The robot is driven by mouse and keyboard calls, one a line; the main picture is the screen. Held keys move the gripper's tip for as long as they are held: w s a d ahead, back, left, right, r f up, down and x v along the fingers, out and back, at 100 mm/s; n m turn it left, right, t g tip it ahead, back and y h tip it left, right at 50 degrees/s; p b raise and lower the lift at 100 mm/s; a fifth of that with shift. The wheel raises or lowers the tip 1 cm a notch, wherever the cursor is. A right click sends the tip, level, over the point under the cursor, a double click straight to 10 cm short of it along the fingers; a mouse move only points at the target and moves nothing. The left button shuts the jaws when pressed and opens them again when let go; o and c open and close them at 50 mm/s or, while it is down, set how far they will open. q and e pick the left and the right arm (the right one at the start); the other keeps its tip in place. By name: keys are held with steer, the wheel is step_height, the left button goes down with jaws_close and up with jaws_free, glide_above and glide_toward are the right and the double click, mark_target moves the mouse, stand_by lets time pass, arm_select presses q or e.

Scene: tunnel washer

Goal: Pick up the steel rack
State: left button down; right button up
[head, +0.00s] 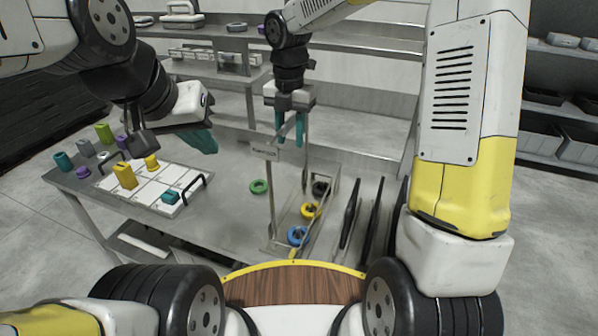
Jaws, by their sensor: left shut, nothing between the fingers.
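The steel rack (270,205) is a thin metal frame with upright posts and a small labelled plate, standing on the steel table right of centre. Blue (298,236), yellow (311,211) and black (320,188) rings are within its frame area. My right gripper (290,132) points down above the rack's upper part, its two teal fingers apart. I cannot make out any rack part clasped between them. My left gripper (203,141) is shut and empty, to the left of the rack and above the back of the table.
A white board (150,192) with black handles carries yellow and teal blocks on the table's left. Several coloured pieces stand behind it. A green ring (259,187) lies left of the rack. Black upright panels (350,212) stand to its right. Shelves line the back.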

steer(key=shift+c, duration=0.4)
jaws_close()
stand_by(1.2)
